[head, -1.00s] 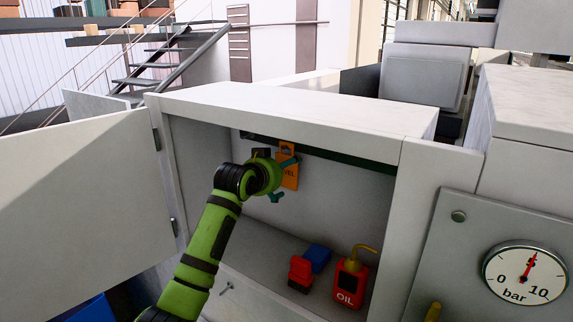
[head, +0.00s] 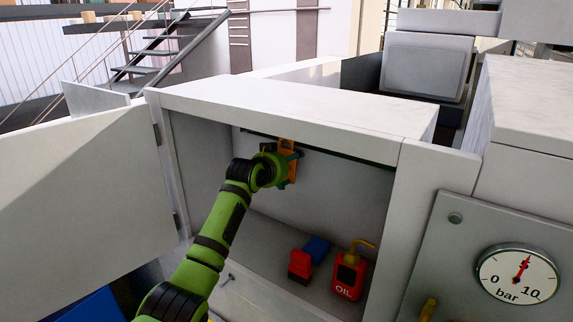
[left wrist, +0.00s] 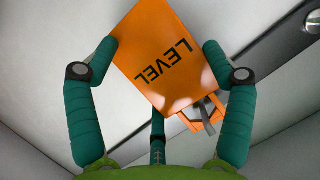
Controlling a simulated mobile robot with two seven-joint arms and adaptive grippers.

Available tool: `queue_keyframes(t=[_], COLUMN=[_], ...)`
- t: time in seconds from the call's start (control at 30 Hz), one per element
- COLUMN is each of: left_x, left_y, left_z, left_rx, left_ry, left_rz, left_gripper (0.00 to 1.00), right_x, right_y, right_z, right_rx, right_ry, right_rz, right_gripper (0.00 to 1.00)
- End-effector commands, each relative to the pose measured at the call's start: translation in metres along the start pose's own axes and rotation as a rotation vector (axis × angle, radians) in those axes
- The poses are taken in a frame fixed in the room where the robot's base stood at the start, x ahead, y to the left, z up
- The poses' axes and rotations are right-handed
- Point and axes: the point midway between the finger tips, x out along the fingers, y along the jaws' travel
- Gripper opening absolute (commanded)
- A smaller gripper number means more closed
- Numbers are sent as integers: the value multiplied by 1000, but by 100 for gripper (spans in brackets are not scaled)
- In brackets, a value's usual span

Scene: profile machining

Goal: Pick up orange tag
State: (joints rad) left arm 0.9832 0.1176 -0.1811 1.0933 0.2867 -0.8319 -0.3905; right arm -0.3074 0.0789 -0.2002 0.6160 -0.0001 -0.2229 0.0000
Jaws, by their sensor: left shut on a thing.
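The orange tag (head: 291,166), marked LEVEL, is at the back wall of the open cabinet, below a dark rail. It fills the middle of the left wrist view (left wrist: 166,65), with a cut-out near its end where a grey hook-like piece shows. My left gripper (head: 290,170) is at the tag, with teal fingers on both sides of it. In the left wrist view the fingers (left wrist: 160,68) are shut on the tag. My arm hides part of the tag in the head view. My right gripper is not in view.
On the cabinet floor stand a red oil can (head: 348,277) and a red and blue item (head: 308,260). The cabinet door (head: 80,190) is open at left. A pressure gauge (head: 518,274) is on the panel at right.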

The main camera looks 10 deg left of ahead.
Motion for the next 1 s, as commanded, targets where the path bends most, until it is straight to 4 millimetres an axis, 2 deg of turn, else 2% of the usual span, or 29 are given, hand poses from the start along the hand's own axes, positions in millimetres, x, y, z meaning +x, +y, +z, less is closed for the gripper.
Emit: queue_keyframes(t=[0.27,0.47,0.77,1.0], left_x=[0,-5,-35,-78], left_y=[-1,-5,-1,5], left_z=[-1,-11,0,17], left_rx=[0,0,1,2], left_ry=[0,1,2,4], left_rz=[-1,-2,-2,-3], left_gripper=[60,60,60,60], right_x=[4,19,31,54], right_y=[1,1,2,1], right_z=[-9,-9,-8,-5], right_rx=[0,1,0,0], right_ry=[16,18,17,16], right_rz=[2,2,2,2], right_gripper=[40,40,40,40])
